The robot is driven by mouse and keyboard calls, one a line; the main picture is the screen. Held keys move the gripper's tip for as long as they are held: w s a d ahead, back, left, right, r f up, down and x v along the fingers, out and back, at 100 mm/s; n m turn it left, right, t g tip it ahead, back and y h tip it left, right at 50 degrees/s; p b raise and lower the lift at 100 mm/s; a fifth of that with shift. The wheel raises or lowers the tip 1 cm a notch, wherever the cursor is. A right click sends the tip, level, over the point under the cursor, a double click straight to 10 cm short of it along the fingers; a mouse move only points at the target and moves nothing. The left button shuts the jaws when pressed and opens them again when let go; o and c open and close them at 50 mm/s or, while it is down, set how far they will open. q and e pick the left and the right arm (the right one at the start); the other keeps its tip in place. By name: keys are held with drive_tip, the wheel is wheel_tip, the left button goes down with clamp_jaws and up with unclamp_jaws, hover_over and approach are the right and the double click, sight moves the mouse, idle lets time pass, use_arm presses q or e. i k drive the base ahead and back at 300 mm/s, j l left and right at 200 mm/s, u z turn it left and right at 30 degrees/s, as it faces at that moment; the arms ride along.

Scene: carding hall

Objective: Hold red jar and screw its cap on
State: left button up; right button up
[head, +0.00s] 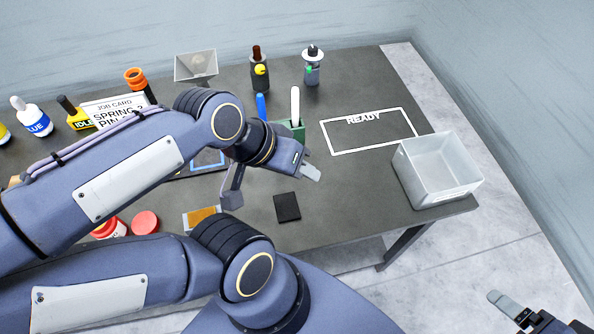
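A red jar (107,229) with a pale label stands at the front left of the table, partly hidden behind my arm. A round red cap (145,222) lies just right of it, apart from the jar. My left gripper (272,183) is over the middle of the table, well to the right of the jar and cap. Its fingers are spread wide with nothing between them. My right gripper (508,303) is at the lower right corner, off the table and cut by the picture edge; whether its fingers are apart is unclear.
A grey bin (437,172) stands at the right edge, near the white READY outline (368,131), which is empty. A black square pad (287,207) lies at the front. Bottles (313,67), a green pen holder (292,130) and a job card (112,110) stand farther back.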

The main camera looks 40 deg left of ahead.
sight(114, 228)
drive_tip(key=k+u, duration=0.1)
drive_tip(key=k, duration=0.4)
drive_tip(key=k+l+u, duration=0.1)
drive_tip(key=u, duration=2.5)
drive_tip(key=k+l, duration=0.05)
